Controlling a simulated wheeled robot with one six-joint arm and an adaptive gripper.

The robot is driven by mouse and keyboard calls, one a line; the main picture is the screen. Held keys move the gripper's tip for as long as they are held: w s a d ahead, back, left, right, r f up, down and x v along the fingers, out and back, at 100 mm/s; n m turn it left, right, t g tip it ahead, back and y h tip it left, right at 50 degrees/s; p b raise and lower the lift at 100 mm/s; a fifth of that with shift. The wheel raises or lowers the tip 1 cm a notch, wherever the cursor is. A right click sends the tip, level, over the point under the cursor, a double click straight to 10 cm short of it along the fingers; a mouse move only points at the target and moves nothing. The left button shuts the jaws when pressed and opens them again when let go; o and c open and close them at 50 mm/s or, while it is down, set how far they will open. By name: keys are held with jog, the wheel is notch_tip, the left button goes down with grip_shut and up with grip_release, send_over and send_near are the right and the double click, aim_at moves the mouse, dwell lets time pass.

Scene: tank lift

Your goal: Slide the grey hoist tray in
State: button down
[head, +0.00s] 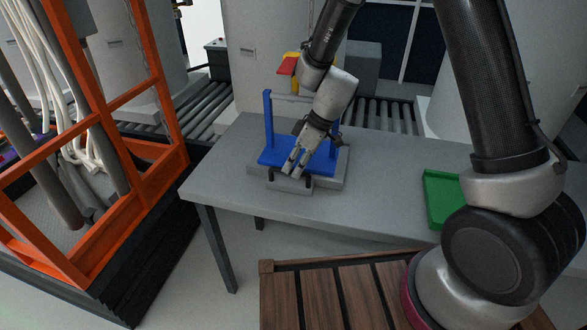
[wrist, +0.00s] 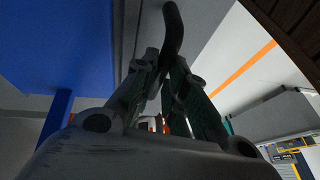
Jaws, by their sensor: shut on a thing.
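The grey hoist tray (head: 290,187) shows as a grey front piece with a dark handle, sticking out at the near side of the hoist's grey base. The blue hoist plate (head: 270,156) with upright blue posts is above and behind it. How far the tray reaches under the blue plate is hidden. My gripper (head: 293,172) points down at the tray's front. In the wrist view my gripper (wrist: 166,68) is shut on the dark curved handle (wrist: 173,28), which passes between the fingertips. The blue plate (wrist: 55,45) fills the upper left there.
The hoist stands on a grey table (head: 225,180). A green tray (head: 441,190) lies on the table to the right. An orange frame (head: 150,95) stands at the left, and a slatted wooden surface (head: 330,295) is in front. The tabletop left of the hoist is clear.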

jog(key=c, duration=1.5)
grip_release()
jog(key=shift+o, duration=0.2)
jog(key=v, duration=1.2)
